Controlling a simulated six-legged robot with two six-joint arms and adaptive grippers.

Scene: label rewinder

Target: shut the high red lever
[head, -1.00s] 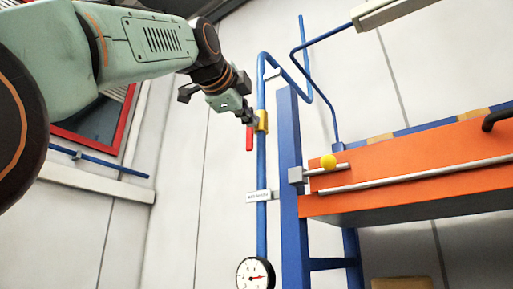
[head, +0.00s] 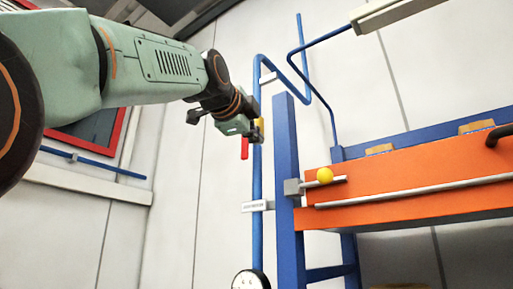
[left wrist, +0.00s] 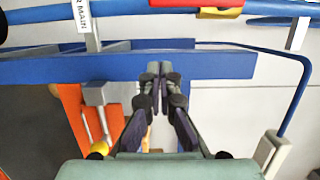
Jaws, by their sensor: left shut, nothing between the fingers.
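The red lever (head: 244,148) hangs downward beside the vertical blue pipe (head: 257,178), below the yellow valve body (head: 261,122). My left gripper (head: 257,135) is in front of the valve and hides part of it and the lever's upper end. In the left wrist view, the red lever (left wrist: 220,12) lies along the pipe (left wrist: 275,10) at the top edge, partly cut off. There my left gripper (left wrist: 153,70) has its fingers together and empty, apart from the lever in the picture. Whether it touches the valve is unclear. My right gripper is not in view.
A blue post (head: 287,170) stands just right of the pipe. An orange beam (head: 410,190) with a yellow ball knob (head: 325,175) is further right. A pressure gauge (head: 250,281) is at the bottom. White wall lies behind.

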